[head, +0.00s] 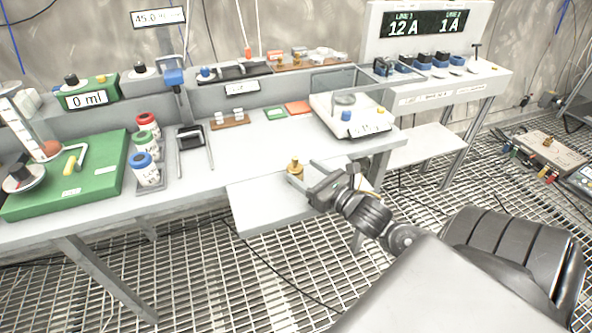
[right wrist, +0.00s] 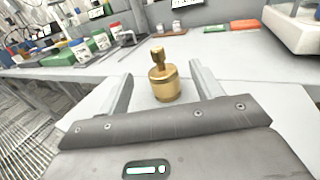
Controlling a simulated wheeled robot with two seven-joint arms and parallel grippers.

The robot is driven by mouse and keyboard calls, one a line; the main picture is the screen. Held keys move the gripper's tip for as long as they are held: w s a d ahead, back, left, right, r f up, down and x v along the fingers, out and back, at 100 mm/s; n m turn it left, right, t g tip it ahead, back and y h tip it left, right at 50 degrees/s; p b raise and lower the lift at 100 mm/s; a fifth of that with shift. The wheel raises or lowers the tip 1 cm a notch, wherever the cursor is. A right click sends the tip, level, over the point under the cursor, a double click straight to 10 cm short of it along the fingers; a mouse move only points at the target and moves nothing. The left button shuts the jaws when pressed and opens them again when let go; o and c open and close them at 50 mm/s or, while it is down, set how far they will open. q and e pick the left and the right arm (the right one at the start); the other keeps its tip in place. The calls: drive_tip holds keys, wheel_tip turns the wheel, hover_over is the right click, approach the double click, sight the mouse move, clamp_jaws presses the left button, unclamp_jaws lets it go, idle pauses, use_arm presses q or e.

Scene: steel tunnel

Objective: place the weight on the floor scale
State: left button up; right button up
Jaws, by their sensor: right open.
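A brass weight (head: 295,170) with a knob on top stands upright on a low pale shelf (head: 255,207) at the front of the bench. My right gripper (head: 309,178) is open beside it, reaching from the right. In the right wrist view the weight (right wrist: 164,86) shows between and slightly beyond the two spread fingers of the gripper (right wrist: 160,75), with gaps on both sides. I cannot surely tell a floor scale; a beige box (head: 535,148) with a brass piece on top lies on the grating at right. My left gripper is not in view.
The bench (head: 225,180) holds a white device with a display (head: 343,128), a green board (head: 105,170), red and blue-lidded jars (head: 145,172) and small trays. A side table (head: 420,95) stands at right. The grating floor (head: 490,205) has loose cables.

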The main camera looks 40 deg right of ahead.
sight(296, 167)
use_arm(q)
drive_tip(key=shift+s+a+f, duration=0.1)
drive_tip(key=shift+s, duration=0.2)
use_arm(e)
drive_tip(key=shift+w+r, duration=0.1)
drive_tip(key=shift+w, duration=0.5)
drive_tip(key=shift+w, duration=0.4)
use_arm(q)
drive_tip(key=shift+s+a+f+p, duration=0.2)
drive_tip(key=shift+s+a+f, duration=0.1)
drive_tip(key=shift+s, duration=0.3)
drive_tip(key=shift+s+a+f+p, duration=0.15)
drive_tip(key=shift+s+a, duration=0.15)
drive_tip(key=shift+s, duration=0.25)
use_arm(e)
drive_tip(key=shift+w+a+f, duration=0.1)
drive_tip(key=shift+w+f, duration=0.15)
drive_tip(key=shift+w, duration=0.85)
drive_tip(key=shift+w+a+f, duration=0.1)
drive_tip(key=shift+w+f, duration=0.15)
drive_tip(key=shift+w, duration=0.8)
drive_tip(key=c, duration=1.4)
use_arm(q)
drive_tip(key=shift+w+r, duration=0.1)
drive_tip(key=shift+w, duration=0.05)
use_arm(e)
clamp_jaws()
drive_tip(key=shift+r, duration=0.2)
